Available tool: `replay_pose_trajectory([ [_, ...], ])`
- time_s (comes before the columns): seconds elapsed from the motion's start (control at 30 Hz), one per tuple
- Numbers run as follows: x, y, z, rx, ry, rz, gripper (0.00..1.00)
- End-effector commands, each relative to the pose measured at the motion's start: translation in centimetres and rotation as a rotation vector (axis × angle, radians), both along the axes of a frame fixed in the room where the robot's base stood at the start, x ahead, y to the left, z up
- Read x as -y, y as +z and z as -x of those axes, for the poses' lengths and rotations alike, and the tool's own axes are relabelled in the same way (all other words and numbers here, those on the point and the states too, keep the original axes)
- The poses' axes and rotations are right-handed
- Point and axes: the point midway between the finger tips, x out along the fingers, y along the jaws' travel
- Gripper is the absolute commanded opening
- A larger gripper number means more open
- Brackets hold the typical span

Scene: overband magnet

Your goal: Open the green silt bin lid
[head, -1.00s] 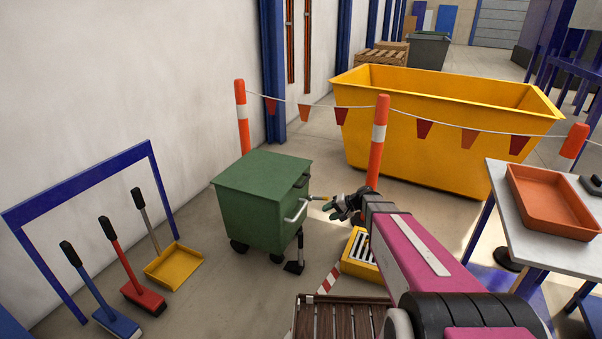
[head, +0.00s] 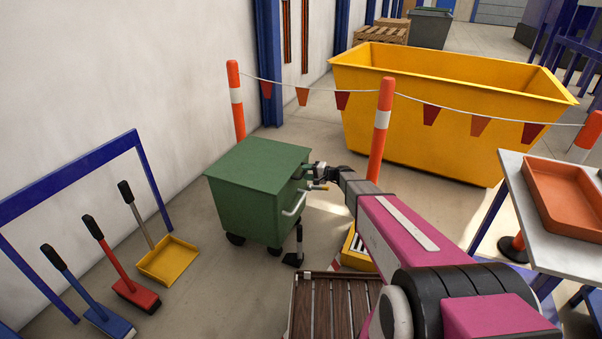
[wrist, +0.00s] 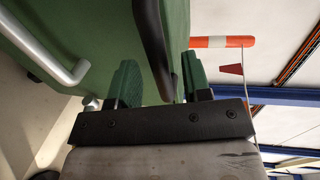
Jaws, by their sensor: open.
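The green silt bin (head: 243,212) stands on the floor by the wall with its flat green lid (head: 260,162) down. My gripper (head: 308,177) is at the bin's right side, just below the lid edge. In the wrist view my gripper (wrist: 158,82) is open, its two green fingers spread. A dark curved handle (wrist: 152,40) reaches down between the fingers; I cannot tell whether either finger touches it. A silver bar handle (head: 295,206) on the bin's side also shows at the left of the wrist view (wrist: 48,50).
A pedal (head: 294,258) sits low at the bin's front. Orange posts (head: 380,130) with a flag line stand behind, before a yellow skip (head: 440,120). A slatted platform (head: 330,305) lies in front. A table with an orange tray (head: 565,200) is right.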

Motion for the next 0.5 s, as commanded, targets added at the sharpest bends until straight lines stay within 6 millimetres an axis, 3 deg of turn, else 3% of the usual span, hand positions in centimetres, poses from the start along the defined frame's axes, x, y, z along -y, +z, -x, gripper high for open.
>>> replay_pose_trajectory([
  [0.2,-2.5,-0.6,-1.0,-0.001,0.001,0.001,0.44],
  [0.5,-3.2,-0.7,-1.2,0.000,0.000,0.001,0.44],
])
